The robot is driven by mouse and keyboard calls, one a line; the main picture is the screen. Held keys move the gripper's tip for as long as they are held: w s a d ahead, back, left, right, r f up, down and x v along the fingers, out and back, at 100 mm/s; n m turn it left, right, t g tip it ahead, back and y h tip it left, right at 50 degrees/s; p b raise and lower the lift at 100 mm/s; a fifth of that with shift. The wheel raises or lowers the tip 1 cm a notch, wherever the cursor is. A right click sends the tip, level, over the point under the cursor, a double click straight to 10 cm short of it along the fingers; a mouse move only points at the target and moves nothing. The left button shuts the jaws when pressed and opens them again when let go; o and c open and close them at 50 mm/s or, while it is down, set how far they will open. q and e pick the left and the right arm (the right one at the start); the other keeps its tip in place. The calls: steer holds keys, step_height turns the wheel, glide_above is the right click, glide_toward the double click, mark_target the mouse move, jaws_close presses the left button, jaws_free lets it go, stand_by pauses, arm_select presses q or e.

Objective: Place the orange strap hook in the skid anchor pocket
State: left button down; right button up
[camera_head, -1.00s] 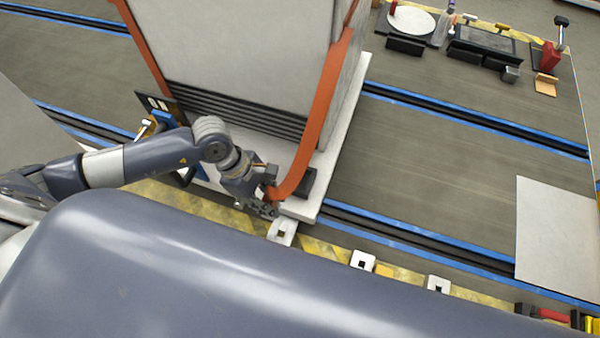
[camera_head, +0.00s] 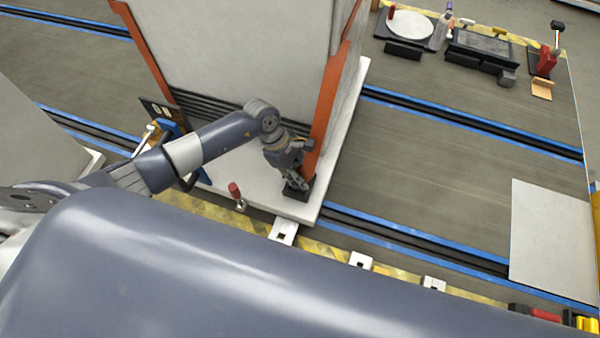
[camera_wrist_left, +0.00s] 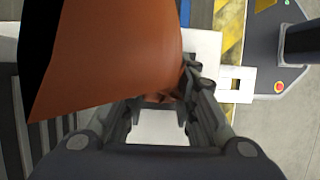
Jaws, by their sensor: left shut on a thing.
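The orange strap (camera_head: 330,95) runs down the right side of the large pale cabinet to my left gripper (camera_head: 298,184). In the left wrist view the strap (camera_wrist_left: 125,50) fills the upper left and goes down between the fingers (camera_wrist_left: 160,100), which are shut on its hook end. The hook itself is mostly hidden by the strap and fingers. My left gripper is at the dark anchor pocket (camera_head: 292,193) on the near right corner of the white skid (camera_head: 345,135). I cannot tell whether the hook is inside the pocket. My right gripper is not in view.
White plates with square holes (camera_head: 283,232) line the yellow floor strip. A red-handled part (camera_head: 234,190) stands on the skid's near edge. Blue-edged rails (camera_head: 450,118) cross the floor. A second orange strap (camera_head: 145,55) runs down the cabinet's left side.

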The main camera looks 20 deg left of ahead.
arm_select(q)
steer(key=shift+f, duration=0.25)
steer(key=shift+f, duration=0.2)
steer(key=c, duration=1.3)
jaws_free()
steer(key=shift+r, duration=0.1)
